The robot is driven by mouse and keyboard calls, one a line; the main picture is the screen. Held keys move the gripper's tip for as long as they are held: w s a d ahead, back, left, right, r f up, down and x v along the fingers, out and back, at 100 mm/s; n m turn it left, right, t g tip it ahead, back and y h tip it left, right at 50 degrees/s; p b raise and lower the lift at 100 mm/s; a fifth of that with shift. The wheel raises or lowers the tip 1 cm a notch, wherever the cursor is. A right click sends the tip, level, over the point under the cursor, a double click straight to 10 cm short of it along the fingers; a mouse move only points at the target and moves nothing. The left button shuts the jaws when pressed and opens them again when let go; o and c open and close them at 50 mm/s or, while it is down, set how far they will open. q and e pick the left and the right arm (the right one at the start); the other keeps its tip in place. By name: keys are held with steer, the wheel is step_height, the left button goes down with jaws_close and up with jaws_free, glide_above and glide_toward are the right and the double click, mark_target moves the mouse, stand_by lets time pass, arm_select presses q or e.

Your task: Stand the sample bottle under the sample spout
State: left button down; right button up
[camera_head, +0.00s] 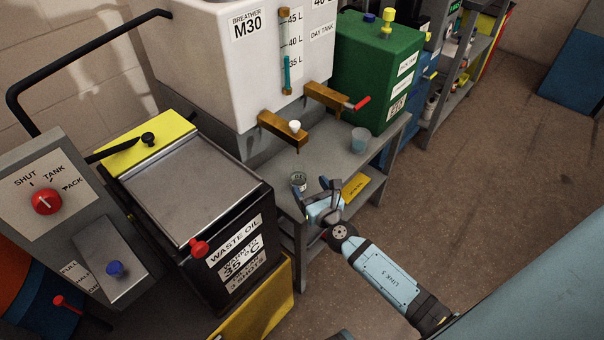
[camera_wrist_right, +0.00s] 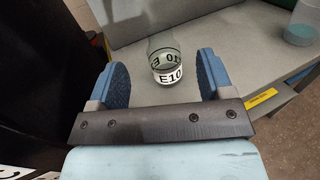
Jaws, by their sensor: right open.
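A small clear bottle (camera_head: 298,180) with a white label stands upright on the grey bench. In the right wrist view the bottle (camera_wrist_right: 164,62) reads E10 and stands beyond and between my fingertips. My right gripper (camera_head: 330,184) is open and empty, just right of the bottle in the head view. Its two blue pads flank the bottle in the wrist view (camera_wrist_right: 165,78), apart from it. A brass spout (camera_head: 283,131) with a white knob juts from the white tank above the bottle. I cannot tell whether the bottle is directly below its tip. My left gripper is out of view.
A second brass spout (camera_head: 325,96) has a red handle. A cup of bluish liquid (camera_head: 360,141) stands right on the bench (camera_head: 335,160). A black waste oil box (camera_head: 225,235) stands close left.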

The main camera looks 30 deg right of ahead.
steer(key=s, duration=0.4)
steer(key=shift+s+a, duration=0.15)
steer(key=shift+s, duration=0.05)
steer(key=shift+r, duration=0.1)
